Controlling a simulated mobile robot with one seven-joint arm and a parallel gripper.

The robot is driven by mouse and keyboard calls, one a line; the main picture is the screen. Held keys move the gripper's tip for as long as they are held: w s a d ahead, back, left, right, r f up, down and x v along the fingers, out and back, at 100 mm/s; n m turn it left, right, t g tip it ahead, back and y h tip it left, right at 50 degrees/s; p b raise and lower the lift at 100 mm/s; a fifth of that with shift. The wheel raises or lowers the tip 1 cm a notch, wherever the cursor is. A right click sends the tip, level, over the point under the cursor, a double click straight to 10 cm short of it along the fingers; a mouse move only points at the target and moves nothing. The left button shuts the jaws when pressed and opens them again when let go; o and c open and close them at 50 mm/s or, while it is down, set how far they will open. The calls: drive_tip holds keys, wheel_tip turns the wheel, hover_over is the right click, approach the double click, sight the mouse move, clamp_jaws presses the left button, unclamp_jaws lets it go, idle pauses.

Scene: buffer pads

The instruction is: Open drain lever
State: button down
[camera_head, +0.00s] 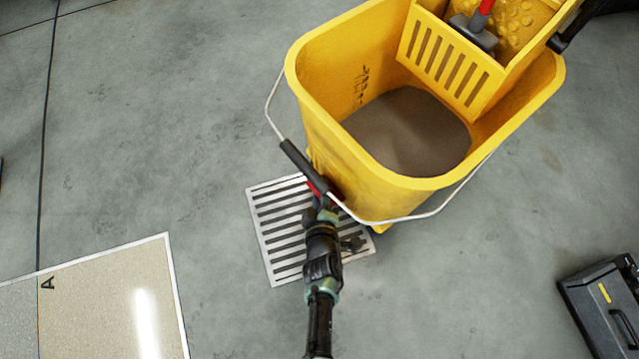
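A yellow mop bucket (350,140) holds grey-brown water (410,130) at its bottom. A red part, which looks like the drain lever (317,187), shows at the bucket's lower front, partly hidden behind the black grip (309,166) of the wire bail handle. My arm reaches up from the bottom edge. My gripper (325,203) is at the bucket's front, right by the red part. Whether it touches the red part cannot be told. The fingers are too small and covered to show whether they are open or shut.
A slotted floor grate (267,215) lies under my gripper and the bucket's front. A wringer (450,58) with a red-handled mop sits in the bucket. A tan pad marked A (100,300) lies lower left, and a black case (605,310) lower right. Grey floor between is clear.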

drive_tip(key=shift+w+r+g+p, duration=0.1)
drive_tip(key=shift+r+g+p, duration=0.3)
drive_tip(key=shift+p, duration=0.7)
drive_tip(key=shift+d+m+y+p, duration=0.2)
drive_tip(key=shift+m+y+p, duration=0.15)
drive_tip(key=shift+p, duration=0.45)
drive_tip(key=shift+f, duration=0.1)
drive_tip(key=c, duration=0.7)
unclamp_jaws()
drive_tip(key=shift+o, duration=0.3)
drive_tip(key=shift+w, duration=0.1)
drive_tip(key=shift+b, duration=0.4)
